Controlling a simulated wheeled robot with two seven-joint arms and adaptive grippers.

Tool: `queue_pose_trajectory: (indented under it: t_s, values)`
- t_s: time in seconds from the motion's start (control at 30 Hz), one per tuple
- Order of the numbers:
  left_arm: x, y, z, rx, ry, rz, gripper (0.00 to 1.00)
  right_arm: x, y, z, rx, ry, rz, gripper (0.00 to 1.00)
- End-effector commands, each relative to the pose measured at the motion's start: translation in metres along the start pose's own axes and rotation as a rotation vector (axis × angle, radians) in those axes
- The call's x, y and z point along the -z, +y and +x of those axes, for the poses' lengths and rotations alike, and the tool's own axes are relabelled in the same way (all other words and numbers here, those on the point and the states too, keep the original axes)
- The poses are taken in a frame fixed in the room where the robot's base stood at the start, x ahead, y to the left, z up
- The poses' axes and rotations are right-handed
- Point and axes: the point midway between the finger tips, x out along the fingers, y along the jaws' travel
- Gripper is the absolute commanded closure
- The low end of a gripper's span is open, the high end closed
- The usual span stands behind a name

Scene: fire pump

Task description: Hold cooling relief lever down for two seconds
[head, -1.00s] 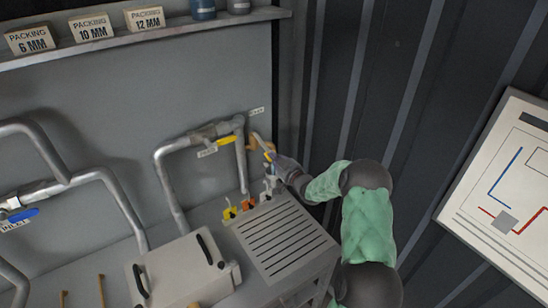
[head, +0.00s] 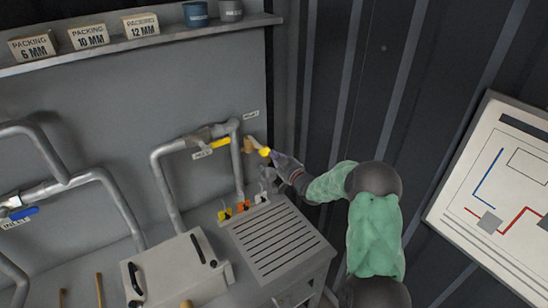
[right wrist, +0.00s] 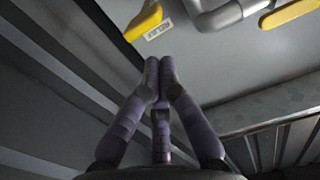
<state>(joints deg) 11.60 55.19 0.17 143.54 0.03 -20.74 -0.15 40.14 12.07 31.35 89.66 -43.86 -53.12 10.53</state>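The relief lever (head: 264,152), with a yellow grip, sticks out from a brass-coloured fitting on the back wall, just below a small label. It also shows at the top of the right wrist view (right wrist: 143,22), with a RELIEF tag (right wrist: 160,31) beside it. My right gripper (head: 268,179) is just below the lever in the head view, with its arm coming from the right. In the right wrist view its fingers (right wrist: 159,75) are together and nothing shows between them. They look apart from the lever there. My left gripper is out of view.
Pipes with a yellow-handled valve (head: 221,143) stand left of the lever. Small coloured switches (head: 243,206) sit behind a slatted grey cabinet top (head: 275,240) below. A corrugated dark wall (head: 330,90) is close on the right.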

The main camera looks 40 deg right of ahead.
Motion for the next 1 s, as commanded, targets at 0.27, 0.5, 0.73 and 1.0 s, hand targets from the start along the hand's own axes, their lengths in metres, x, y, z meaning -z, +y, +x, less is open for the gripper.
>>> queue_pose_trajectory:
  t_s: [0.27, 0.5, 0.73, 1.0]
  values:
    - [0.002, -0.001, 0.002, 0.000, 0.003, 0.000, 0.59, -0.001, 0.000, -0.052, 0.000, 0.000, -0.001, 1.00]
    - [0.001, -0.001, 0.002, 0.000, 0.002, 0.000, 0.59, -0.001, -0.001, -0.073, 0.002, 0.002, -0.001, 1.00]
    - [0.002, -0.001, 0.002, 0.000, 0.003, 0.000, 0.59, -0.001, -0.001, -0.076, 0.003, 0.002, -0.001, 1.00]
    - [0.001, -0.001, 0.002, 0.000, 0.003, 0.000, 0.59, -0.001, -0.001, -0.076, 0.003, 0.002, -0.001, 1.00]
